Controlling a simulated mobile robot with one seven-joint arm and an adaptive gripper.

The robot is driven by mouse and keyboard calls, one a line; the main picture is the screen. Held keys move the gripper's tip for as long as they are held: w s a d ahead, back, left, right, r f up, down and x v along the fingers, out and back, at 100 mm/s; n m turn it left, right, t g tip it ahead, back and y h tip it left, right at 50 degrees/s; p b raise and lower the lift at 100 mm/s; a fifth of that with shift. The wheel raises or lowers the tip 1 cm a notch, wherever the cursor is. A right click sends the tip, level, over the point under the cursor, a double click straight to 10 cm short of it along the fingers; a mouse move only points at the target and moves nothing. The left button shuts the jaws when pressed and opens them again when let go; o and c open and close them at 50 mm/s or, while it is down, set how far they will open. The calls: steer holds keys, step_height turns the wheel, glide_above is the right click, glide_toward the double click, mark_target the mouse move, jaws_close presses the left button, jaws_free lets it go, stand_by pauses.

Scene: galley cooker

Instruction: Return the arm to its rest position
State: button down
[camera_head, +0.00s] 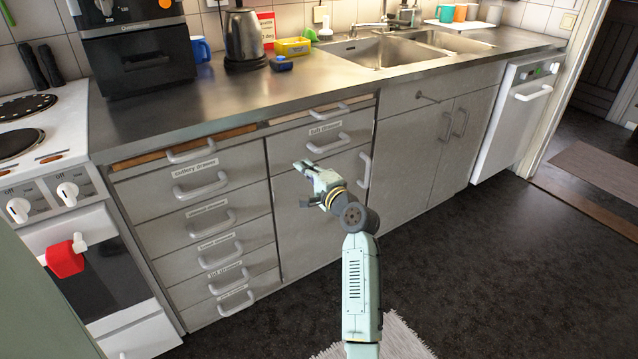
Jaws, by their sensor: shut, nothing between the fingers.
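My arm extends up from the bottom of the view, pale green with dark joints. My gripper (303,168) is at its far end, in front of the grey cabinet door (300,225) right of the drawer stack. The gripper is shut and holds nothing. It appears apart from the door and handles, though the exact gap is hard to judge. The lower part of my arm runs out of the view at the bottom edge.
A drawer stack (213,240) with protruding handles stands left of my arm. The cooker (60,190) is far left, with a red object (65,259) at its front. The dishwasher (515,120) is at right. Dark floor (470,270) is clear; a light rug (400,335) lies below.

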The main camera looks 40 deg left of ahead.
steer(key=v, duration=0.6)
steer(key=shift+f+b, duration=0.1)
steer(key=shift+b, duration=0.2)
